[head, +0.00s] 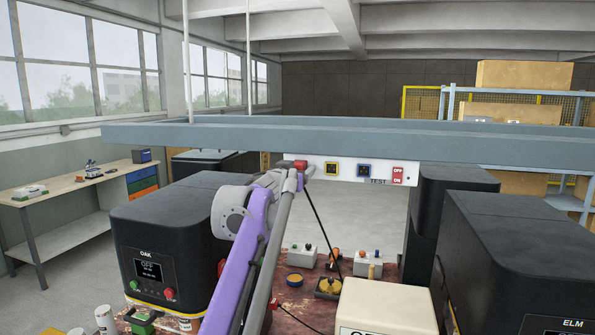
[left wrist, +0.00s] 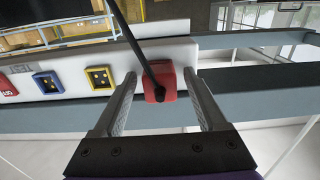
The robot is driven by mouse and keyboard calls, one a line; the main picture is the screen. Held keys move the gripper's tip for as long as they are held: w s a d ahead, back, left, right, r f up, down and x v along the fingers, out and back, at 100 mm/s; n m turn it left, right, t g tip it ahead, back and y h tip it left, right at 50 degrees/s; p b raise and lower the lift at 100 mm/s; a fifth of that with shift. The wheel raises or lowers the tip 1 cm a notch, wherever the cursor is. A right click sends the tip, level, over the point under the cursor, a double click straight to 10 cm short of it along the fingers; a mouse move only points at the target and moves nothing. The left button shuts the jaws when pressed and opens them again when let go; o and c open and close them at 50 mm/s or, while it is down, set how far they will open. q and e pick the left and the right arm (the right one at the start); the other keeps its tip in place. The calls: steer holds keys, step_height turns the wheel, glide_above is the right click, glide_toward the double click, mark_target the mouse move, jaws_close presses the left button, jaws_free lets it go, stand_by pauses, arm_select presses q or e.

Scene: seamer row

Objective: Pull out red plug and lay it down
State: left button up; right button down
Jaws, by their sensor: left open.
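The red plug (head: 301,164) sits on the white socket panel (head: 346,173) under the grey overhead beam. In the left wrist view the red plug (left wrist: 166,84) shows end-on, with a black cable coming out of it. My left gripper (head: 294,172) is at the plug, at the end of the purple arm link. In the left wrist view my left gripper (left wrist: 159,78) is open, one finger on each side of the plug. A small gap shows by the fingers; contact cannot be told. My right gripper is out of view.
A yellow socket (head: 331,168), a blue socket (head: 363,172) and a red switch (head: 398,173) share the panel. Below is a worn red tabletop with a yellow-topped item (head: 328,286) and control boxes (head: 302,256). Black machines marked OAK (head: 165,240) and ELM (head: 530,250) flank it.

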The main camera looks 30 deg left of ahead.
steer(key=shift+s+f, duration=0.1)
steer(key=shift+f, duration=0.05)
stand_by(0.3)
arm_select(q)
jaws_close()
steer(key=shift+s+f, duration=0.1)
steer(key=shift+s, duration=0.05)
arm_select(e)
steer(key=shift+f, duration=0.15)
